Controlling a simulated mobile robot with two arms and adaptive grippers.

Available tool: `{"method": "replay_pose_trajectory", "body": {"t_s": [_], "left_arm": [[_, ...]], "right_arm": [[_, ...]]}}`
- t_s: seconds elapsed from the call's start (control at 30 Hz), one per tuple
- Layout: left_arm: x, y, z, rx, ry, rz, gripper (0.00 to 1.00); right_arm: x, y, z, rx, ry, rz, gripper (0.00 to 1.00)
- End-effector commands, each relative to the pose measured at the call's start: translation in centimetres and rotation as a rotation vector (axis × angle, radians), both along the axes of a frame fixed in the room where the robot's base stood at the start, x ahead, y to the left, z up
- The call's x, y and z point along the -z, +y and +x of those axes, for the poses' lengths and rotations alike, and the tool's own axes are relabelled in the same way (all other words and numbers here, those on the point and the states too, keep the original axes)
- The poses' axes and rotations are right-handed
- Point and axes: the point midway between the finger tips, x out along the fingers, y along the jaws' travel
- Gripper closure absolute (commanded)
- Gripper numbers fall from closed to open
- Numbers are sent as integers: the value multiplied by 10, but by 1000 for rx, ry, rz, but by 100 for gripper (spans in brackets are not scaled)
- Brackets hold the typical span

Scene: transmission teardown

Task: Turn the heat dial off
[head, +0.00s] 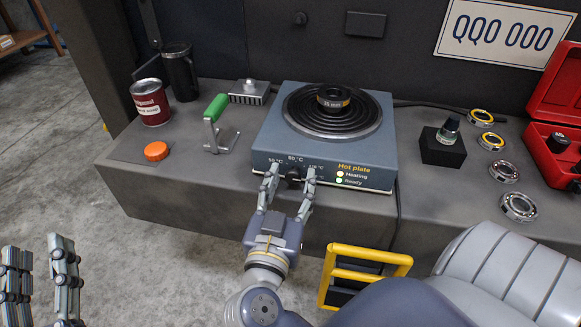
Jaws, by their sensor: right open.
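The hot plate (379,178) is a blue-grey box with a black coil on top, standing on the bench. Its heat dial (293,178) is a small black knob on the front panel, among temperature marks; I cannot read its pointer. The Heating lamp looks pale and the Ready lamp green. My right gripper (290,176) is open, with one finger on each side of the dial; I cannot tell whether they touch it. My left gripper (41,280) is open and empty at the lower left, over the floor, far from the hot plate.
A bearing ring (333,96) sits on the coil. Left are a green-handled clamp (215,108), orange cap (156,151), red can (150,101) and black mug (181,72). Right are a black block (442,148), several rings and a red case (555,110). A yellow frame (370,254) stands in front.

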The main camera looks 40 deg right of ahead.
Motion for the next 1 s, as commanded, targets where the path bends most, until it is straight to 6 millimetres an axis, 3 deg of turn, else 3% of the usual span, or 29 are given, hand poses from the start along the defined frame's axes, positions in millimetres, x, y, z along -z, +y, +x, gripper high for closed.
{"method": "replay_pose_trajectory", "body": {"t_s": [0.37,0.57,0.87,1.0], "left_arm": [[4,2,0,-4,14,3,60],[5,2,-1,-4,16,3,60],[4,1,0,-3,22,6,60],[14,1,4,-4,86,26,60]], "right_arm": [[0,1,-2,1,1,1,54],[0,1,-2,1,1,1,97],[0,0,-2,2,10,-7,98],[-1,1,-2,2,38,-30,98]]}}
